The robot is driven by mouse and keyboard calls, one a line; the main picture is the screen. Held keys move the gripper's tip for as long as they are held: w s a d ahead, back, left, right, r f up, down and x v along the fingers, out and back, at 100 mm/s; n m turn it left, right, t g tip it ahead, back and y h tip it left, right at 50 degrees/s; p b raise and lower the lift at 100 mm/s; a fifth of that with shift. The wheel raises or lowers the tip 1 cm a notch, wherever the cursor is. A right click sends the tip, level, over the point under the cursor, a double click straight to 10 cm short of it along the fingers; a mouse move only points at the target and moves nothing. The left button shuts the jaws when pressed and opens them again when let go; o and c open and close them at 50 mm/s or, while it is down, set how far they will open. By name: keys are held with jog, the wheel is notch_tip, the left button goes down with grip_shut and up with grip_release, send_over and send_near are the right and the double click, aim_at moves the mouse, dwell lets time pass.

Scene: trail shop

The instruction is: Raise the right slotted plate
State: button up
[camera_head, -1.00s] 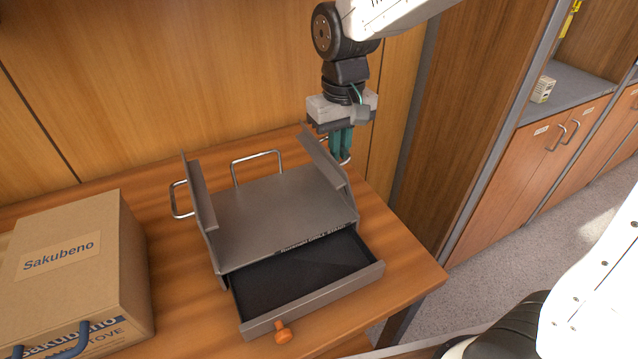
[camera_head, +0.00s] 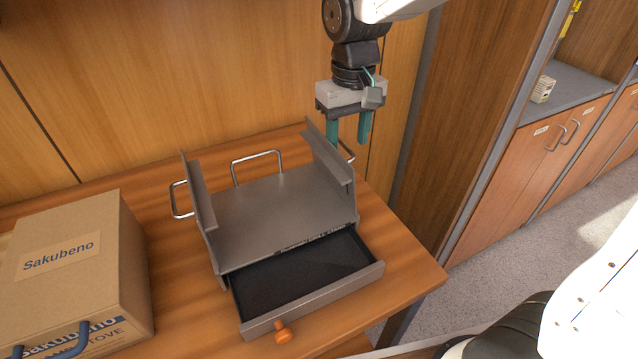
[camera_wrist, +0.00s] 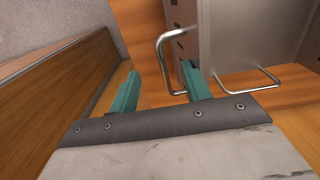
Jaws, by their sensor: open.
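The grey metal unit (camera_head: 265,205) stands on the wooden table with a plate upright on each side. The right plate (camera_head: 328,158) has a folded edge and stands at the unit's right side. In the wrist view, dark slots show along a grey side face (camera_wrist: 180,45), with a bent wire handle (camera_wrist: 162,48) beside it. My gripper (camera_head: 348,140) is open and empty, above and just outside the right plate. In the wrist view, the wire handle appears between the teal fingers (camera_wrist: 160,88); I cannot tell its depth between them. The right handle is partly hidden in the head view.
The left plate (camera_head: 199,192) stands opposite. Wire handles (camera_head: 257,155) are at the unit's back and left. A black-lined drawer (camera_head: 305,275) with an orange knob (camera_head: 282,330) is pulled out in front. A cardboard box (camera_head: 75,265) stands left. A wooden wall is close behind.

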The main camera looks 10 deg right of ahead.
notch_tip(320, 180, up, 6)
jog(key=shift+r, duration=0.15)
dwell(1.6)
